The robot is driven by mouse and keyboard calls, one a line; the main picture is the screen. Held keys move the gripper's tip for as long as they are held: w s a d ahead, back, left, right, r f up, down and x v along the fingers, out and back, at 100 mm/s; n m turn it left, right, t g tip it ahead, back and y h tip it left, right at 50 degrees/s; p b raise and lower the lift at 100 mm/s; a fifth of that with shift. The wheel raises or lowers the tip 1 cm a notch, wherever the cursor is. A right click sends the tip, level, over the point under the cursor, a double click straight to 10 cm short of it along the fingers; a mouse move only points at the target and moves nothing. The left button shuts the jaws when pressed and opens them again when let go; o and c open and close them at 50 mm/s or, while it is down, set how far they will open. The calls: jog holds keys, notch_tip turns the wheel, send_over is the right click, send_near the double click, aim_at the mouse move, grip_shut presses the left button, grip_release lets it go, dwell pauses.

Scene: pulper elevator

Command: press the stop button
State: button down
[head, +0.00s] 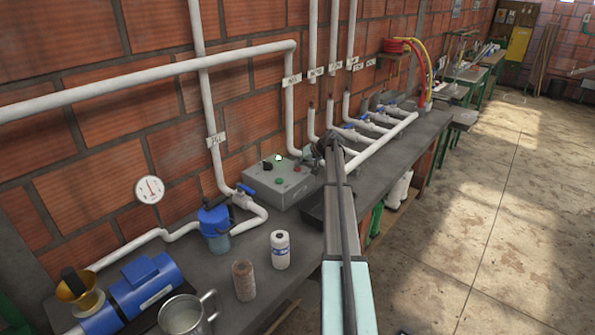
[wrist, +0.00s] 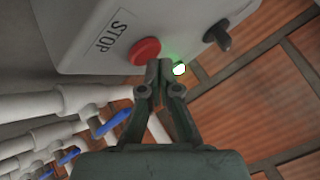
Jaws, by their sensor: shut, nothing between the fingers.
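The control box (head: 262,190) is a grey box on the bench against the brick wall. Its red stop button (wrist: 145,51) shows in the wrist view beside a "STOP" label (wrist: 107,36); it also shows as a small red dot in the head view (head: 297,168). My gripper (wrist: 159,66) is shut and empty. Its fingertips appear right beside the red button's lower right edge in the wrist view. I cannot tell whether they touch it. In the head view my gripper (head: 311,153) is small and dark, at the right side of the box.
A black knob (wrist: 218,36) and a lit green lamp (wrist: 179,69) lie right of the button in the wrist view. A paper roll (head: 280,250) stands in front.

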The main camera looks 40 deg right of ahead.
aim_at(299, 168)
jog(key=shift+f+b, duration=0.4)
jog(key=shift+f, duration=0.1)
dwell(1.0)
jog(key=shift+r, duration=0.9)
jog(key=shift+r+p, duration=0.6)
jog(key=shift+r, duration=1.95)
